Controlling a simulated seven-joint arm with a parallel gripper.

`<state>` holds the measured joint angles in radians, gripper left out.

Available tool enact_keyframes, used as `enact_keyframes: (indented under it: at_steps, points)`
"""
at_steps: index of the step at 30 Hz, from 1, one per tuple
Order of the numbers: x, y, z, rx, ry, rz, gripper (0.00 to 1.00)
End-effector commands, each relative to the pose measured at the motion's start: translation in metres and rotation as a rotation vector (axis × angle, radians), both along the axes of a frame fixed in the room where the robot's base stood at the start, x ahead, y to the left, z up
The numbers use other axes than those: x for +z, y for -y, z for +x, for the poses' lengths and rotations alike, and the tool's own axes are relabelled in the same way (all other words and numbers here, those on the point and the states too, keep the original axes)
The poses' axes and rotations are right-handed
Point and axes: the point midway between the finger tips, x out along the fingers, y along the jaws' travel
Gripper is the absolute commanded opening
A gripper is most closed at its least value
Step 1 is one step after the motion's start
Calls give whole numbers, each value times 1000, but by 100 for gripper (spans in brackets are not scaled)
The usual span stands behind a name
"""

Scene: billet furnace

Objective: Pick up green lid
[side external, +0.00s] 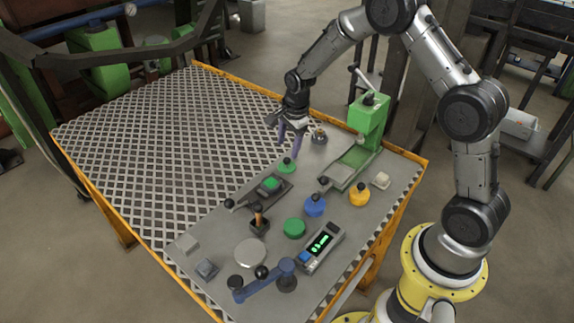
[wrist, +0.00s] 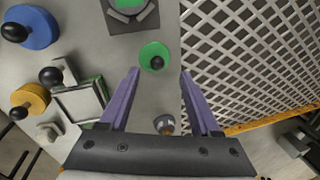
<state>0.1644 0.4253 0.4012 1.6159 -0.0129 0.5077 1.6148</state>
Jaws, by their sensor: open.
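The green lid (side external: 287,165) is a small flat green disc with a black knob on top, lying on the grey plate of the table. In the wrist view the green lid (wrist: 154,56) shows just beyond the fingertips, slightly left of the middle of the gap. My gripper (side external: 290,144) points down above the lid, its purple fingers apart and empty. In the wrist view my gripper (wrist: 160,73) is spread wider than the lid. I see no contact between fingers and lid.
A small metal knob piece (side external: 319,134) stands close to my gripper. The perforated area (side external: 160,130) is clear.

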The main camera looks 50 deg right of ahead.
Motion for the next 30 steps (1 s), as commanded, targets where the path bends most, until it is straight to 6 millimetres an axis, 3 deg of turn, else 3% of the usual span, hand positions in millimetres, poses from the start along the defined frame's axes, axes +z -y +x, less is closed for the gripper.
enact_keyframes:
  at_steps: [15, 23, 30]
  points:
    - [-53, 5, 5, 0, 0, 0, 64]
    - [-55, 5, 5, 0, 1, 0, 64]
    - [-55, 5, 5, 0, 1, 0, 22]
